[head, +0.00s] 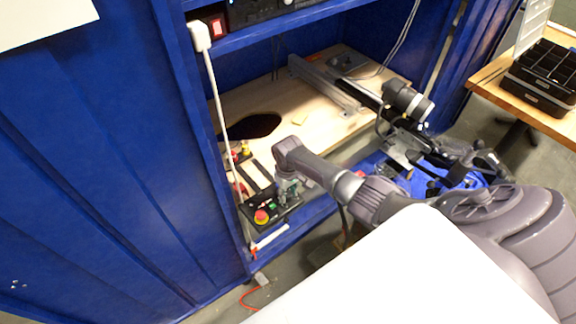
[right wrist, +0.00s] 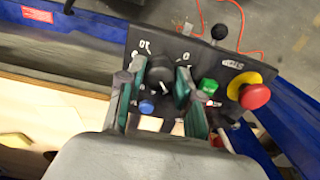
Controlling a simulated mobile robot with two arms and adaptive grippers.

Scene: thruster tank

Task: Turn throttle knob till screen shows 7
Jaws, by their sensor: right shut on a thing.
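The black control box (head: 272,212) sits at the front left of the blue cabinet's wooden shelf. In the right wrist view its panel holds a black round knob (right wrist: 158,74), a blue button (right wrist: 146,107), a green button (right wrist: 208,86) and a red stop button on a yellow base (right wrist: 255,95). My right gripper (head: 288,188) reaches down over the box. In the right wrist view, my right gripper's teal fingertips (right wrist: 154,88) are on both sides of the black knob, shut on it. I cannot read a number on any screen. My left gripper is not in view.
The wooden shelf (head: 320,130) has a dark hole (head: 255,126) and a metal rail (head: 325,85). A white cable (head: 215,90) hangs along the cabinet's left post. A black device (head: 255,10) stands above. A black organiser tray (head: 545,75) rests on a table at right.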

